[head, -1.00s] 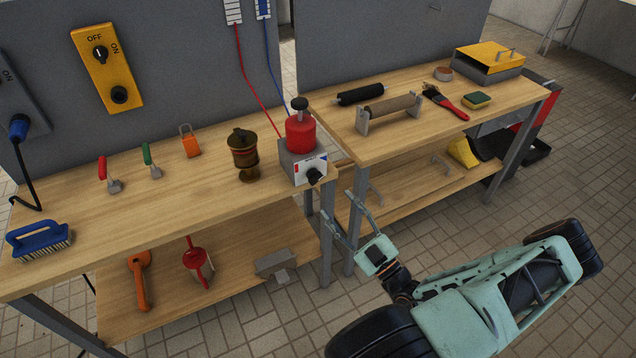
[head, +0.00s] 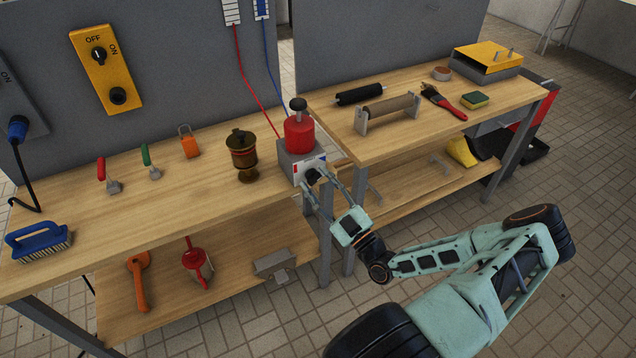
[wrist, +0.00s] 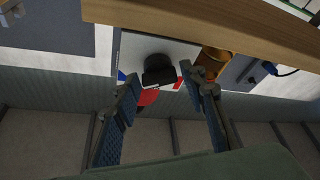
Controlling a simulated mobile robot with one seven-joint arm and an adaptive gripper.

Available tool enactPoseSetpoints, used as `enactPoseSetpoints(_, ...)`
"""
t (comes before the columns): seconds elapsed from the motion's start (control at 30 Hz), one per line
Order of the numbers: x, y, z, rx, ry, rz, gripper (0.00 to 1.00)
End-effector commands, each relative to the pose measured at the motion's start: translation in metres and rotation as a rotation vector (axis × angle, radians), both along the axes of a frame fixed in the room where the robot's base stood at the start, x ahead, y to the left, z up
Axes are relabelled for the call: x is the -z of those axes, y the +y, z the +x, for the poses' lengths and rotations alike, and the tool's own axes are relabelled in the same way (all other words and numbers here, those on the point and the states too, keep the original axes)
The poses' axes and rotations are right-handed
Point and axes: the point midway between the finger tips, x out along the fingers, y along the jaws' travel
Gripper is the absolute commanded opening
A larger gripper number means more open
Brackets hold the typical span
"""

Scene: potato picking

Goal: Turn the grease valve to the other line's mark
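The grease valve is a grey block (head: 288,160) with a red reservoir (head: 299,135) on top, at the bench's front right corner. Its white front plate has a red mark (head: 296,168) on the left and a blue mark at the right. The black knob (head: 312,176) is partly hidden by my gripper (head: 319,181). In the wrist view, which is turned over, the knob (wrist: 158,70) stands between the open fingertips of my gripper (wrist: 160,80), with gaps on both sides. I cannot tell surely which mark the knob points at.
A brass cup (head: 243,155) stands left of the valve on the bench (head: 150,215). A second bench (head: 350,145) with a roller stand (head: 388,112) is close on the right. Red and blue lines run up the panel behind. Open floor lies in front.

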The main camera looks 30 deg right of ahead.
Motion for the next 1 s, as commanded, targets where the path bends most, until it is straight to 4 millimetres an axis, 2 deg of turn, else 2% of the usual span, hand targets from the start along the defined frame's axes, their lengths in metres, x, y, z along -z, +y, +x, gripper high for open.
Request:
enactPoseSetpoints(0.03,0.0,0.0,-0.0001,0.0,0.0,0.0,0.31)
enactPoseSetpoints(0.27,0.0,0.0,-0.0002,0.0,0.0,0.0,0.06)
enactPoseSetpoints(0.67,-0.0021,0.0,0.0,-0.002,-0.003,-0.081,0.05)
enactPoseSetpoints(1.0,-0.0047,-0.0008,0.0,-0.003,-0.011,-0.349,0.05)
